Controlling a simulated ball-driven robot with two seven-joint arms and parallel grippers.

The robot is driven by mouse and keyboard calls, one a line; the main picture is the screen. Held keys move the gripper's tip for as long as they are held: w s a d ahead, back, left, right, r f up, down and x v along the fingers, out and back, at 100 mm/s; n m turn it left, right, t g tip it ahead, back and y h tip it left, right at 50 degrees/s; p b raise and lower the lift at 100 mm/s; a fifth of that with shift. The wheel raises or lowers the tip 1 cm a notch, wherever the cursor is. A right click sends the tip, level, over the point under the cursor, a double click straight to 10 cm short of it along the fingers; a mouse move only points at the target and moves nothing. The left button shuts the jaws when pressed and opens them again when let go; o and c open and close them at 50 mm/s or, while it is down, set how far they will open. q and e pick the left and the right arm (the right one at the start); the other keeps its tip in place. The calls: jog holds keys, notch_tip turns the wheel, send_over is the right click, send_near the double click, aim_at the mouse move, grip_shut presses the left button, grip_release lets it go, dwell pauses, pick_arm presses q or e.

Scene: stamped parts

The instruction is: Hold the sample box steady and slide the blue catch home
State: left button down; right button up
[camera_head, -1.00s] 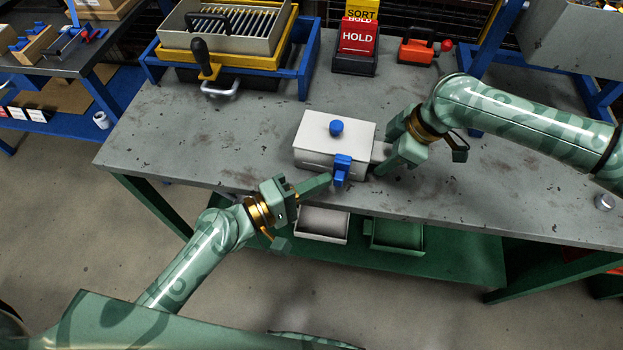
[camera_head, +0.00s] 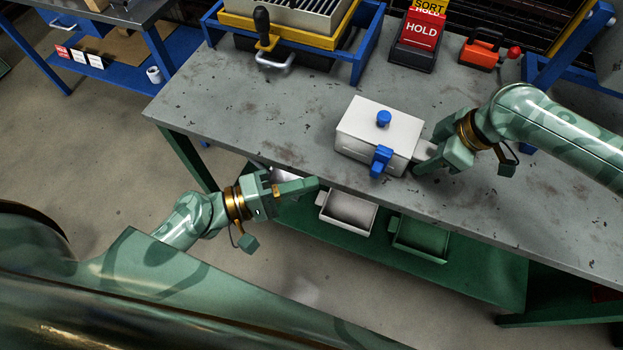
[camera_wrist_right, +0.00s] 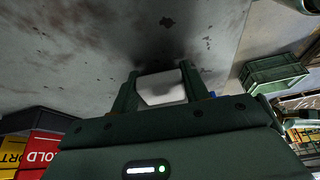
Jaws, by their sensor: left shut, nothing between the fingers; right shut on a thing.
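The sample box (camera_head: 362,139) is a pale lidded box with a blue knob (camera_head: 384,118) on top, sitting upright near the table's front edge. The blue catch (camera_head: 381,161) is on its front face, towards the right; I cannot tell how far along it sits. My right gripper (camera_head: 424,158) is shut on the pale tab at the box's right side; the tab shows between the fingers in the right wrist view (camera_wrist_right: 161,88). My left gripper (camera_head: 316,184) is shut and empty, left of the catch and apart from it, by the table's front edge.
The grey table (camera_head: 280,115) is clear left of the box. Behind stand a blue-framed rack (camera_head: 368,45), a red HOLD sign (camera_head: 421,33) and an orange-red padlock-like item (camera_head: 480,52). A grey tray (camera_head: 347,212) and green tray (camera_head: 420,238) lie on the shelf below.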

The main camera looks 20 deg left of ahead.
jog(key=o, duration=1.2)
jog(key=shift+c, duration=0.2)
jog(key=v, duration=1.2)
jog(key=shift+f, duration=0.1)
